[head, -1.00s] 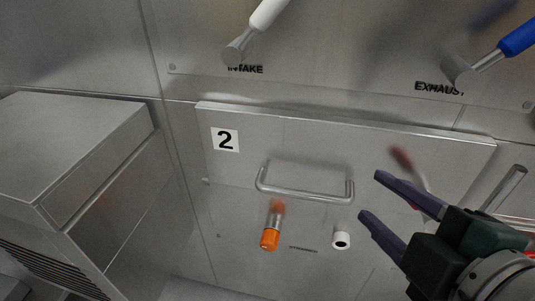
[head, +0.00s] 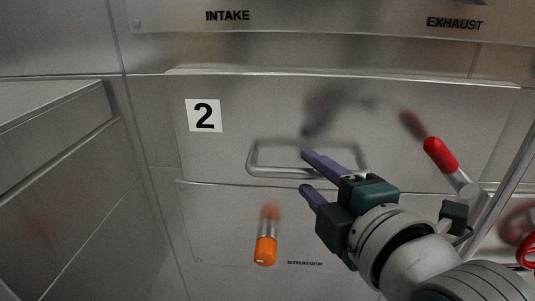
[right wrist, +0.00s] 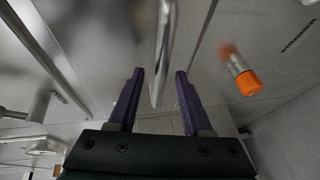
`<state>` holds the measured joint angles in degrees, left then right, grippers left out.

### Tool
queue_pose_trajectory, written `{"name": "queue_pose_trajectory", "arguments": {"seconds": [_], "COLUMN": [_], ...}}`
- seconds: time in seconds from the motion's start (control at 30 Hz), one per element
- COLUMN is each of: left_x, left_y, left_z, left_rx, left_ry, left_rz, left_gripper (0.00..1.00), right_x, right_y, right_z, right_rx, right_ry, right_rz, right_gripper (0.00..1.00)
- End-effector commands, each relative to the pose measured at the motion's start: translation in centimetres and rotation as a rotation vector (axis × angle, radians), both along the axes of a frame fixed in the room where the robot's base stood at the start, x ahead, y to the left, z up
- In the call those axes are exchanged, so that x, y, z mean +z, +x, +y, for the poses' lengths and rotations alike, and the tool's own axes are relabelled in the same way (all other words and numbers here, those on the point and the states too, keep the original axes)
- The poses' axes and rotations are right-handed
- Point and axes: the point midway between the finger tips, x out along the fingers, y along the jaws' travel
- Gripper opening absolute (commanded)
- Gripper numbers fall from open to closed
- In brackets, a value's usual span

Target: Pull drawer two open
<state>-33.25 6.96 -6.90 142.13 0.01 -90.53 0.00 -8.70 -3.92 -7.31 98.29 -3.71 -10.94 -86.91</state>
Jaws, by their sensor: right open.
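Drawer two (head: 255,120) is a brushed-metal front with a white "2" label (head: 204,116), and it looks shut. Its bar handle (head: 262,172) runs across the lower part of the front. My right gripper (head: 304,171) is open at the handle's middle, coming from the lower right, and hides part of the bar. In the right wrist view the handle bar (right wrist: 164,50) passes between the two purple fingers (right wrist: 158,88), with a gap on each side. My left gripper is not in view.
An orange-tipped knob (head: 265,248) sticks out below the handle, near the "STRAINER" text. A red-tipped lever (head: 440,155) stands right of the handle. A metal box (head: 60,170) stands at the left. A vertical rail (head: 505,190) is at the far right.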

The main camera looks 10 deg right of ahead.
Motion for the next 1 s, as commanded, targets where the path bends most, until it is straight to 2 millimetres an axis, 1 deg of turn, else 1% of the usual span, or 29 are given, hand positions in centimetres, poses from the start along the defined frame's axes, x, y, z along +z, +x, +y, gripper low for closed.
{"name": "queue_pose_trajectory", "arguments": {"seconds": [0.03, 0.1, 0.2, 0.47, 0.57, 0.9, 1.0], "left_x": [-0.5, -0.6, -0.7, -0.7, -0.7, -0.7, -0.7], "left_y": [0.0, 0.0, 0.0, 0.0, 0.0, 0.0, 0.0], "left_z": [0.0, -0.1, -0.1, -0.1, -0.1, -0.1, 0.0], "left_rx": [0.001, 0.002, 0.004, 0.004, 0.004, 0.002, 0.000], "left_ry": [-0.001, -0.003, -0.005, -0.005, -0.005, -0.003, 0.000], "left_rz": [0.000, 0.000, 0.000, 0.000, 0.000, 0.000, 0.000], "left_gripper": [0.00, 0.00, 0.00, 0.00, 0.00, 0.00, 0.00], "right_x": [-0.3, -0.4, -0.4, -0.4, -0.4, -0.4, -0.4], "right_y": [0.7, 1.3, 1.8, 1.9, 1.8, 1.8, 1.8], "right_z": [0.1, 0.2, 0.2, 0.2, 0.2, 0.2, 0.2], "right_rx": [0.000, -0.001, 0.000, 0.000, 0.000, 0.000, 0.000], "right_ry": [0.001, 0.003, 0.002, 0.002, 0.002, 0.002, 0.002], "right_rz": [-0.001, -0.001, -0.001, 0.001, 0.001, 0.001, 0.001], "right_gripper": [0.50, 0.50, 0.50, 0.50, 0.40, 0.01, 0.00]}}
